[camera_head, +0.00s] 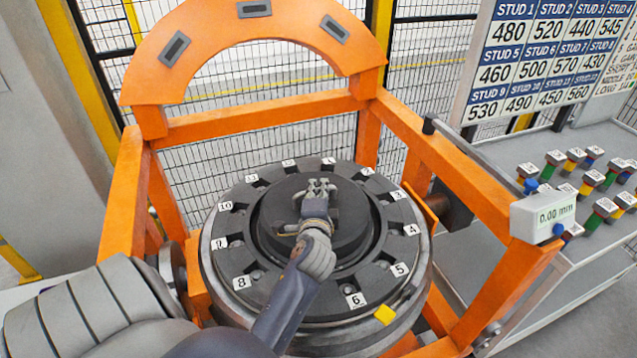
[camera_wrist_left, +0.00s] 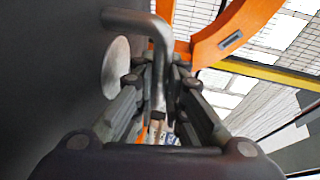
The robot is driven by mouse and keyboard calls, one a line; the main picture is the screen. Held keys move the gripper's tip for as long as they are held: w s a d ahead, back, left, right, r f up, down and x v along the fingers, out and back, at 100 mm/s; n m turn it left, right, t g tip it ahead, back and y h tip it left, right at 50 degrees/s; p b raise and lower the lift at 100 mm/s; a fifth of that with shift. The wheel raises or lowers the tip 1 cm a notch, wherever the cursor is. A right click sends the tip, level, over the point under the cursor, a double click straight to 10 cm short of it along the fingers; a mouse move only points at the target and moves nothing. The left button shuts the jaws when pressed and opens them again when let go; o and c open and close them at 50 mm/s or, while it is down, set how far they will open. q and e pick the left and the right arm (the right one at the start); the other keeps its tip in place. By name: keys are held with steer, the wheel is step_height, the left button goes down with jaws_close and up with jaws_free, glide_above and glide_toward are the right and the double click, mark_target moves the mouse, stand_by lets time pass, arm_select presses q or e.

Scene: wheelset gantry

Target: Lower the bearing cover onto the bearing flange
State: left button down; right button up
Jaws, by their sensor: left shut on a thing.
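The dark round bearing cover (camera_head: 350,222) is at the centre of the bearing flange (camera_head: 262,283), whose dark ring carries notches and white number tags. My left gripper (camera_head: 318,188) is over the middle of the cover. In the left wrist view the gripper (camera_wrist_left: 158,110) is shut on a bent metal handle (camera_wrist_left: 155,28), beside the cover's broad dark face (camera_wrist_left: 50,85) and a pale round disc (camera_wrist_left: 116,68). My forearm hides part of the near side of the cover and ring. I cannot tell whether the cover touches the flange. My right gripper is not in view.
An orange gantry frame (camera_head: 250,122) with an arched top surrounds the flange. A gauge reading 0.00 mm (camera_head: 548,217) sits on its right rail. A grey bench (camera_head: 510,160) with several coloured sockets and a stud-number board (camera_head: 545,55) stand at right. A yellow block (camera_head: 385,315) is at the near rim.

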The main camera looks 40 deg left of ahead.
arm_select(q)
steer(key=shift+f, duration=0.3)
steer(key=c, duration=1.6)
jaws_free()
steer(key=shift+o, duration=0.2)
steer(key=shift+s+d, duration=0.1)
steer(key=shift+s, duration=0.05)
steer(key=v, duration=0.7)
steer(key=shift+d, duration=0.1)
